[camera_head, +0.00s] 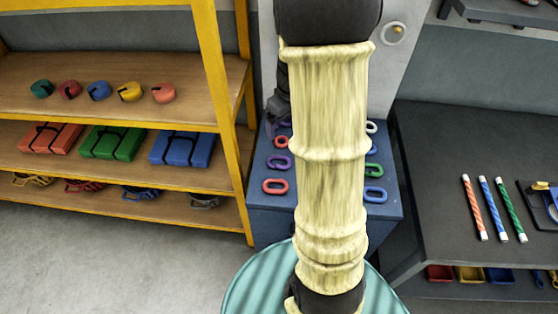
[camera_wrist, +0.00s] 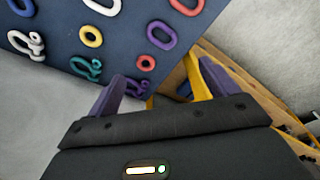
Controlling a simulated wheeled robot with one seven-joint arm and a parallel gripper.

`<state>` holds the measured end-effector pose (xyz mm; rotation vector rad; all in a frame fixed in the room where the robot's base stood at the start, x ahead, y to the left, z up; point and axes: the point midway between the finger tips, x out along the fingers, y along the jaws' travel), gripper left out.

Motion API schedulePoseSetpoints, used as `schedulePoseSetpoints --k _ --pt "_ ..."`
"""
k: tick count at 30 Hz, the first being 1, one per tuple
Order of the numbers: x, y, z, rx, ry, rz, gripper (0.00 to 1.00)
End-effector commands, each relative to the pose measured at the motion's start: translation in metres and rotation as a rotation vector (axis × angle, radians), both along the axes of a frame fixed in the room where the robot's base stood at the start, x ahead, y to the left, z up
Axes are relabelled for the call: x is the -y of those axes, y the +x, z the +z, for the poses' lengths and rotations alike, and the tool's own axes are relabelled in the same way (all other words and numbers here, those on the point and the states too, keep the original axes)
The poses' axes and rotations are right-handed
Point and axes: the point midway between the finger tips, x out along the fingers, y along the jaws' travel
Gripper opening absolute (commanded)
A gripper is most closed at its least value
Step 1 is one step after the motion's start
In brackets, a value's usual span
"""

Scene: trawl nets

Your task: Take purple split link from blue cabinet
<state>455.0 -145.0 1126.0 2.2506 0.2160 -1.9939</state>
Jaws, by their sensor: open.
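The purple split link (camera_head: 278,162) lies on the blue cabinet (camera_head: 270,220), in the left column between two red links. In the wrist view the purple link (camera_wrist: 161,35) also shows between two red ones, beyond my fingertips; its split is hard to make out there. The blue cabinet top (camera_wrist: 120,40) fills the upper left of that view. My gripper (camera_wrist: 155,90) is open and empty, its two fingers spread apart below the red link nearest the edge. It touches no link that I can see. My arm hides the middle of the cabinet top in the head view.
Red (camera_head: 275,186), green (camera_head: 374,168) and blue (camera_head: 375,194) links share the top. A yellow-framed wooden shelf (camera_head: 120,185) stands close on the left. A dark bench (camera_head: 430,180) with striped rods stands right. Grey floor (camera_head: 100,260) is clear at front left.

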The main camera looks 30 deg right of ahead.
Motion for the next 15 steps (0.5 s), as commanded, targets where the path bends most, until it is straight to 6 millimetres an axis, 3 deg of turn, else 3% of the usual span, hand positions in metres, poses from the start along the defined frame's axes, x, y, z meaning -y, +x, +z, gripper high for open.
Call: schedulePoseSetpoints --k 5,15 --pt "-0.001 0.001 -0.014 -0.005 0.002 -0.001 0.86" --pt "-0.002 0.007 -0.070 -0.007 0.002 -0.002 0.86"
